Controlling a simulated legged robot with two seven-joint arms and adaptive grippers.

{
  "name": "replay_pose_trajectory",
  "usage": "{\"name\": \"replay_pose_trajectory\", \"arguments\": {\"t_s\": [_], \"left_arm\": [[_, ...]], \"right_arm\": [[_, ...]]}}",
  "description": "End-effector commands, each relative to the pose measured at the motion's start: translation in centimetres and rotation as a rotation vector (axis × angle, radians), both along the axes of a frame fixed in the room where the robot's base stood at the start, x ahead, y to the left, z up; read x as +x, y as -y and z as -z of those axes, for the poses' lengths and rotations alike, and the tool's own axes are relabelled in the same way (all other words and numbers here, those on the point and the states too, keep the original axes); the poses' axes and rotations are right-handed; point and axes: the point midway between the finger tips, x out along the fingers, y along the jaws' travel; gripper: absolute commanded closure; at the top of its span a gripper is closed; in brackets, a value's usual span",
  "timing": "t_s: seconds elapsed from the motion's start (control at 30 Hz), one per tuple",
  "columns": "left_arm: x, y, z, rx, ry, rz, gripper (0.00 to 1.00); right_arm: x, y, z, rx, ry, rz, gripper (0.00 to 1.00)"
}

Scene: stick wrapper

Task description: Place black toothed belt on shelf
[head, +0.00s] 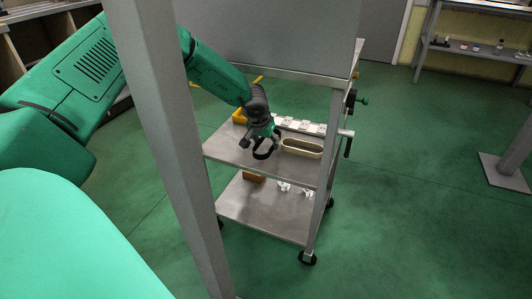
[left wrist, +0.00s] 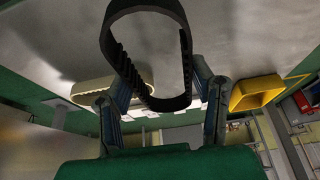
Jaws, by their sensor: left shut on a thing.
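The black toothed belt (head: 264,154) is a loop hanging from my left gripper (head: 263,138), over the middle shelf (head: 225,148) of a grey metal cart. In the left wrist view the belt (left wrist: 187,62) stands up large in front, its teeth on the inside. My left gripper (left wrist: 160,95) is shut on its near end, with one finger on each side. I cannot tell whether the belt touches the shelf. My right gripper is not in view.
A beige oval tray (head: 303,148) stands right of the belt, white items (head: 300,125) and a yellow bin (head: 240,117) behind. The lower shelf (head: 245,208) holds a brown block (head: 254,177) and small clear pieces. A grey post (head: 165,130) rises close in front.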

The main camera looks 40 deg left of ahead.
Motion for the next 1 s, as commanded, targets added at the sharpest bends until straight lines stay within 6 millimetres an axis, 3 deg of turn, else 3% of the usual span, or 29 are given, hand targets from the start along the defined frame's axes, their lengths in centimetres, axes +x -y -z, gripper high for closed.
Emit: {"name": "replay_pose_trajectory", "arguments": {"t_s": [0.1, 0.3, 0.33, 0.4, 0.77, 0.8, 0.83, 0.87, 1.0], "left_arm": [[0.7, -0.9, 0.6, -0.008, 0.0, -0.009, 0.79], [0.5, -1.0, 4.2, -0.009, -0.004, -0.005, 0.79], [0.6, -0.9, 4.3, -0.008, -0.004, -0.005, 0.77], [0.6, -0.8, 4.2, -0.007, -0.003, -0.005, 0.88], [0.5, -0.7, 4.5, -0.006, -0.004, -0.005, 0.88], [0.5, -0.8, 4.6, -0.007, -0.004, -0.005, 0.47], [0.5, -0.8, 4.6, -0.007, -0.004, -0.005, 0.37], [0.5, -0.8, 4.6, -0.007, -0.004, -0.006, 0.3], [0.5, -0.9, 4.6, -0.007, -0.004, -0.006, 0.3]], "right_arm": [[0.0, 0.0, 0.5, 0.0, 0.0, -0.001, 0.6], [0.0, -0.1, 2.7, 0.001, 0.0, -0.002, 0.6], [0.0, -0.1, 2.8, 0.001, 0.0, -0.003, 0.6], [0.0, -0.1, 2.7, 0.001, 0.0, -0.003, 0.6], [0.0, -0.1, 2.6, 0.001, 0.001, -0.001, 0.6], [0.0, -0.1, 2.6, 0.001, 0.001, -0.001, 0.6], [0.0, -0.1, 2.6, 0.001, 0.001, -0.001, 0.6], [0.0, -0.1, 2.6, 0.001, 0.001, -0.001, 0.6], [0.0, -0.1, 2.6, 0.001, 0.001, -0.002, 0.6]]}}
